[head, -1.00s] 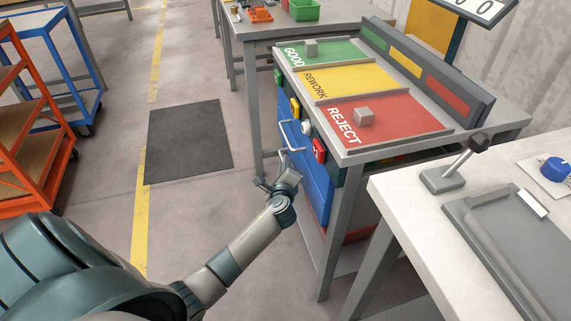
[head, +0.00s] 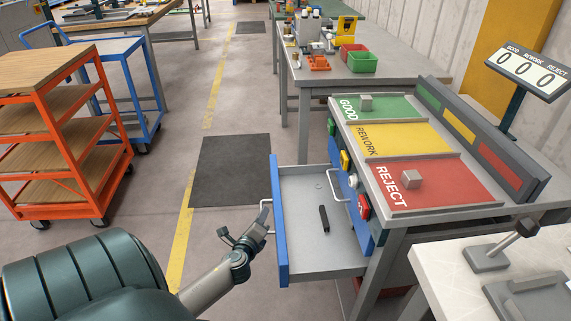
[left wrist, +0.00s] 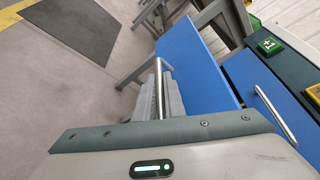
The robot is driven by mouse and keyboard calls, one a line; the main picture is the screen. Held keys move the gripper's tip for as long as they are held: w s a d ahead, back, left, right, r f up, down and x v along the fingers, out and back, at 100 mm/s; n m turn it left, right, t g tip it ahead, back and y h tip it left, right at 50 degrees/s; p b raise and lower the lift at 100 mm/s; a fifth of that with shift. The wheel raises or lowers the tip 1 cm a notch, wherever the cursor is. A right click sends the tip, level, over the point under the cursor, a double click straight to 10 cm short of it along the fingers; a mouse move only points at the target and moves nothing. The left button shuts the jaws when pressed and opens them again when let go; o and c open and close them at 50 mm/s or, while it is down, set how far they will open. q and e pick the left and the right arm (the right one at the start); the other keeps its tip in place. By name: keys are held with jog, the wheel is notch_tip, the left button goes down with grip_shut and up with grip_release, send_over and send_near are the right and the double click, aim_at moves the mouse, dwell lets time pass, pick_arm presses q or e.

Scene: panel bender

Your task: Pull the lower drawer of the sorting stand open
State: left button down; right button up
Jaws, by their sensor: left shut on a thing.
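The sorting stand (head: 388,228) stands right of centre in the head view. Its lower drawer (head: 280,235) is pulled far out, with its blue front to the left and its grey inside showing. A dark slim object (head: 324,219) lies in it. The upper drawer (head: 345,208) is closed, with its own bar handle (head: 337,187). My left gripper (head: 262,217) is shut on the lower drawer's handle (head: 268,205); in the left wrist view the metal handle bar (left wrist: 158,84) runs up from the gripper fingers (left wrist: 167,105). My right gripper is not in view.
A white-topped table (head: 447,262) is at the near right. An orange shelf cart (head: 65,150) stands left. The floor around the dark mat (head: 230,170) is clear.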

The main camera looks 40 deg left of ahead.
pick_arm(q)
jog(key=s+a, duration=0.4)
jog(key=s, duration=0.1)
jog(key=shift+a, duration=0.15)
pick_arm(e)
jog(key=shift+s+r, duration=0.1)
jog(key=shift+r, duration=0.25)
pick_arm(q)
jog(key=shift+s, duration=0.1)
jog(key=c, duration=1.8)
grip_release()
jog(key=shift+c, duration=0.2)
jog(key=shift+s, duration=0.1)
